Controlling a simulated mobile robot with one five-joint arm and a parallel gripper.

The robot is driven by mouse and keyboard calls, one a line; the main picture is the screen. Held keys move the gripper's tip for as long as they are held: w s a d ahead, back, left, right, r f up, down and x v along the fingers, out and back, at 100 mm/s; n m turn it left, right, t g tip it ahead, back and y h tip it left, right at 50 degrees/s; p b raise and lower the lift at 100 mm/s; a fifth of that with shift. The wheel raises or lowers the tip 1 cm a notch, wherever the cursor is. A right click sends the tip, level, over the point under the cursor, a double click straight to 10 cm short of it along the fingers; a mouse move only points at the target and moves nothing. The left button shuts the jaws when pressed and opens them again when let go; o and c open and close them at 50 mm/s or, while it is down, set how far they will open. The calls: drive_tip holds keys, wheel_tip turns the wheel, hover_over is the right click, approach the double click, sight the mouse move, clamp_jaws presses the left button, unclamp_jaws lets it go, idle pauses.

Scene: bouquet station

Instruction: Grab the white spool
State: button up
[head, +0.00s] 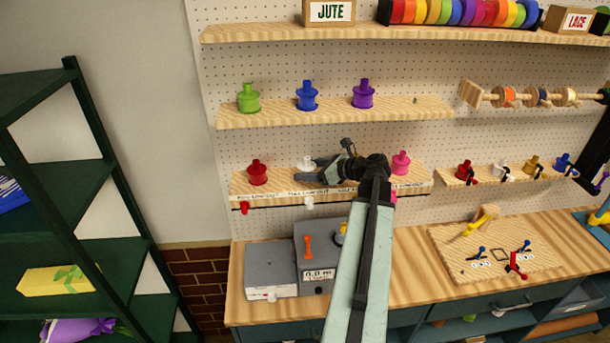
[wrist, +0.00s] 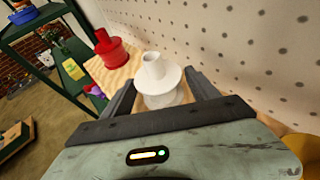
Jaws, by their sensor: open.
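The white spool (head: 306,163) stands upright on the lower left shelf, between the red spool (head: 257,172) and my gripper's wrist. My gripper (head: 318,172) points left along that shelf, with its fingertips at the white spool's right side in the head view. In the wrist view the white spool (wrist: 158,80) sits between the two open fingers (wrist: 160,95), with its wide base low in the gap. I cannot tell whether either finger touches it.
The red spool also shows in the wrist view (wrist: 113,52), just beyond the white one. A pink spool (head: 401,163) stands at the shelf's right. The pegboard (head: 330,65) rises close behind. Green, blue and purple spools (head: 362,93) stand on the shelf above.

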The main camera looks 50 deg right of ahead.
drive_tip(key=shift+w+a+f, duration=0.1)
drive_tip(key=shift+w+f, duration=0.2)
drive_tip(key=shift+w, duration=0.2)
drive_tip(key=shift+s+r, duration=0.15)
drive_tip(key=shift+s, duration=0.05)
drive_tip(key=c, duration=1.2)
